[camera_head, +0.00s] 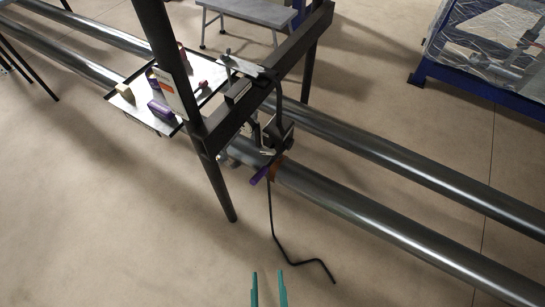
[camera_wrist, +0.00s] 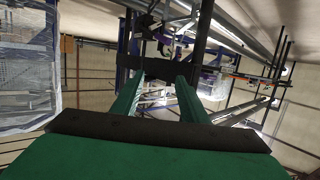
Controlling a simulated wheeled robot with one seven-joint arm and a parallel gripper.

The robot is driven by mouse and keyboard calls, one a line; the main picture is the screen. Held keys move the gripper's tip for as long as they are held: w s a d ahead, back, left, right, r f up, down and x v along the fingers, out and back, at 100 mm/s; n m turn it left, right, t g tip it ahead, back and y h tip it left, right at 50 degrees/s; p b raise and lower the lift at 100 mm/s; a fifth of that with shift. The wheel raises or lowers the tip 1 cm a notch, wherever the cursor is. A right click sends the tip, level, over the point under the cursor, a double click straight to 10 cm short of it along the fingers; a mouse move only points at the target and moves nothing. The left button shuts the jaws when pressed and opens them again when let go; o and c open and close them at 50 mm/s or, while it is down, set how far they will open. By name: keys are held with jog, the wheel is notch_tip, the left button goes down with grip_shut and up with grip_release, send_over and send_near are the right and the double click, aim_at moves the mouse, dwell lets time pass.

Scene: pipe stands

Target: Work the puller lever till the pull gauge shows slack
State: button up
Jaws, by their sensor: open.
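A short lever with a purple grip (camera_head: 259,176) sticks out low on the dark puller (camera_head: 279,133), which hangs from the black frame's crossbeam beside the near pipe. A thin black bent length (camera_head: 272,215) runs from the puller down to the floor. I cannot pick out the pull gauge or its reading. My gripper (camera_head: 269,280) shows as two teal fingers at the bottom of the head view, apart from the lever. In the wrist view my gripper (camera_wrist: 158,85) is open with nothing between its fingers; the frame and pipes lie beyond, too small to read.
Two long grey pipes (camera_head: 400,215) cross the scene. The black frame (camera_head: 221,180) stands over them. A tray (camera_head: 138,117) with purple and yellowish items sits left of the frame. A grey bench (camera_head: 252,12) and a blue-edged crate (camera_head: 470,85) stand behind. The front floor is mostly clear.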

dwell(0.3)
jog(key=m+g+y, duration=0.4)
jog(key=m+g, duration=0.6)
jog(key=g, duration=0.1)
send_near(257, 179)
jog(key=x, duration=1.1)
jog(key=shift+w+a+f, duration=0.1)
grip_shut()
